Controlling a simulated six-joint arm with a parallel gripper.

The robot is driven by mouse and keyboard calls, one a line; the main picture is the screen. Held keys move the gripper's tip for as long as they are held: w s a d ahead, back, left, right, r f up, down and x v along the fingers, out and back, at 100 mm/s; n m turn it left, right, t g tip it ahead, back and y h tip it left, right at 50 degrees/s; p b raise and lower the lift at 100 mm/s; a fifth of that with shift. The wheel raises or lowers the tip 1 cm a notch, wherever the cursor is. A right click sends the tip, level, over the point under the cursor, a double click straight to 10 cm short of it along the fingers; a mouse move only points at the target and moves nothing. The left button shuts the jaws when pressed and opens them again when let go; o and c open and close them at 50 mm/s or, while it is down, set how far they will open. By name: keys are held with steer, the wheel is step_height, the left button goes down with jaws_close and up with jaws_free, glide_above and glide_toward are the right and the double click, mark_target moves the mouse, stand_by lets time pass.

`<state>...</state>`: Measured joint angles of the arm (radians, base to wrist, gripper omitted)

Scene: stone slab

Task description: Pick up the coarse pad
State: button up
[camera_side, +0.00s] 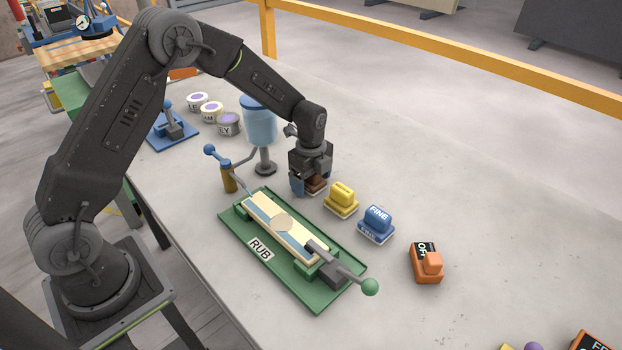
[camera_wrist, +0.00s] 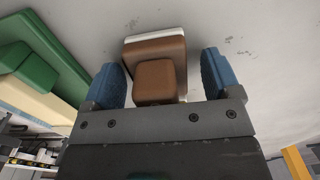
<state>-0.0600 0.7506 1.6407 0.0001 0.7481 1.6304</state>
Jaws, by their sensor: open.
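A brown pad with a raised block handle and a pale base (camera_wrist: 156,52) lies on the slab. I take it for the coarse pad, though no label shows on it. My gripper (camera_wrist: 160,78) is open, with one blue finger on each side of the pad's handle and a gap at both sides. In the side view my gripper (camera_side: 310,187) is low over the brown pad (camera_side: 316,184), which is partly hidden behind it. I cannot tell whether the fingers touch the slab.
To the right of the brown pad stand a yellow pad (camera_side: 341,196), a blue pad marked FINE (camera_side: 376,220) and an orange OFF block (camera_side: 426,262). The green RUB tray (camera_side: 235,233) with its clamp lies in front. A blue tank (camera_side: 259,125) stands behind to the left.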

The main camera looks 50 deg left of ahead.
steer(key=shift+c, duration=0.4)
steer(key=c, duration=1)
steer(key=shift+r, duration=0.15)
step_height(320, 180, up, 18)
steer(key=shift+f, duration=0.1)
